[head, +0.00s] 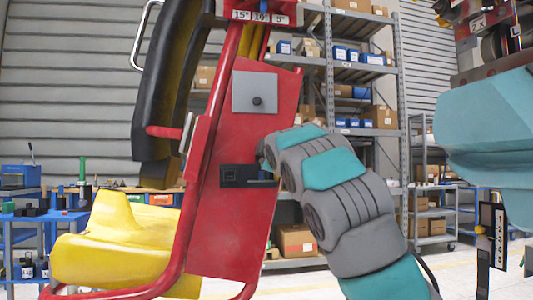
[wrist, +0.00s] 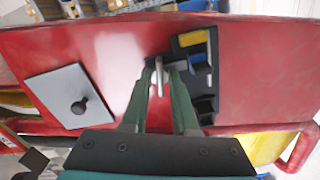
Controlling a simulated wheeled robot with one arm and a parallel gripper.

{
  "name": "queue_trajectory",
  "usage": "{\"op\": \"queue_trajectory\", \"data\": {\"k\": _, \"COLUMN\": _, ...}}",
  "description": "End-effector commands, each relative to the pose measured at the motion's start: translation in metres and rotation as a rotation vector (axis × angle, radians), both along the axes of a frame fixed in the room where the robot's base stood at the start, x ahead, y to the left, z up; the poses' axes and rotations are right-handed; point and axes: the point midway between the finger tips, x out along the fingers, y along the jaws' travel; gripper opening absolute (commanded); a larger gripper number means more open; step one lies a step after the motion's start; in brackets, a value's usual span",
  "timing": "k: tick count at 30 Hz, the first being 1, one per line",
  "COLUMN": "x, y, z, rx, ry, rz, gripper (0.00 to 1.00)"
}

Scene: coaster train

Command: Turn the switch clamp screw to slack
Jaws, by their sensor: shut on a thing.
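In the wrist view the block (wrist: 204,104) shows a yellow label and blue parts. My gripper (wrist: 160,64) is at the block's side, its two green-grey fingers close together on a small metal piece with a pale pin, which looks like the switch clamp screw (wrist: 160,80). The fingertips partly hide the screw, and its turn angle cannot be told. In the head view my gripper (head: 267,154) reaches the panel from the right, its fingers mostly hidden by my wrist.
A grey plate with a black knob (head: 257,101) sits above the block on the red panel (head: 235,225). A yellow seat (head: 115,245) and black restraint (head: 170,90) are at left. Shelves with boxes (head: 352,80) stand behind. A teal and dark machine part hangs at right.

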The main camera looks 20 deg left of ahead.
Motion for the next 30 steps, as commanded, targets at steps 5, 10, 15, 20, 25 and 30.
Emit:
{"op": "queue_trajectory", "data": {"k": 5, "x": -0.0001, "y": 0.0004, "z": -0.0002, "rx": -0.043, "ry": -0.025, "rz": 0.0, "gripper": 0.0}}
{"op": "queue_trajectory", "data": {"k": 10, "x": -0.0006, "y": 0.0011, "z": -0.0006, "rx": -0.059, "ry": -0.036, "rz": 0.002, "gripper": 0.0}}
{"op": "queue_trajectory", "data": {"k": 15, "x": -0.0007, "y": 0.0014, "z": -0.0008, "rx": -0.062, "ry": -0.037, "rz": 0.003, "gripper": 0.0}}
{"op": "queue_trajectory", "data": {"k": 20, "x": -0.0008, "y": 0.0014, "z": -0.0009, "rx": -0.061, "ry": -0.036, "rz": 0.003, "gripper": 0.0}}
{"op": "queue_trajectory", "data": {"k": 25, "x": -0.0007, "y": 0.0012, "z": -0.0007, "rx": -0.061, "ry": -0.037, "rz": 0.002, "gripper": 0.42}}
{"op": "queue_trajectory", "data": {"k": 30, "x": -0.0006, "y": 0.0007, "z": -0.0004, "rx": -0.061, "ry": -0.037, "rz": 0.001, "gripper": 0.57}}
